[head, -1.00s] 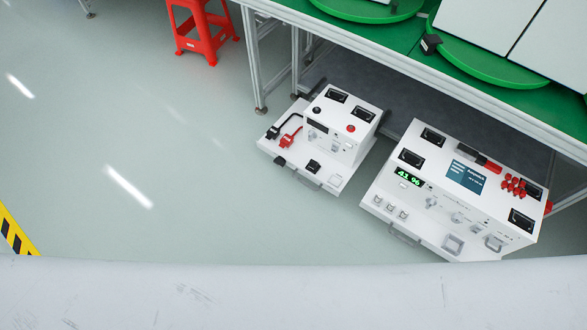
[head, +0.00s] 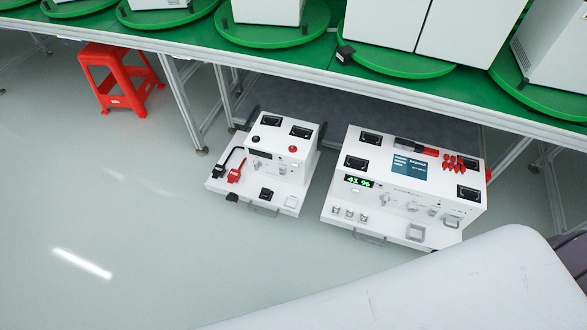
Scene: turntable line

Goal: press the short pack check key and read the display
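The larger white unit (head: 335,192) stands on the floor at the front edge of the green-topped table. Its lit display (head: 359,181) reads "41 %" in green digits. Several small square keys (head: 350,214) sit on its lower front ledge, and their labels are too small to read. I cannot tell which one is the short pack check key. A blue label panel (head: 409,167) is on its top. The smaller white unit (head: 283,203) stands to its left, with a dark, unlit display window (head: 261,153). Neither of my grippers is in view.
The green table (head: 290,52) carries green turntables (head: 272,36) with white boxes (head: 383,20). A red stool (head: 117,77) stands at the left. The floor (head: 110,220) is clear in front of the units and to the left. A pale surface close to the camera hides the lower right.

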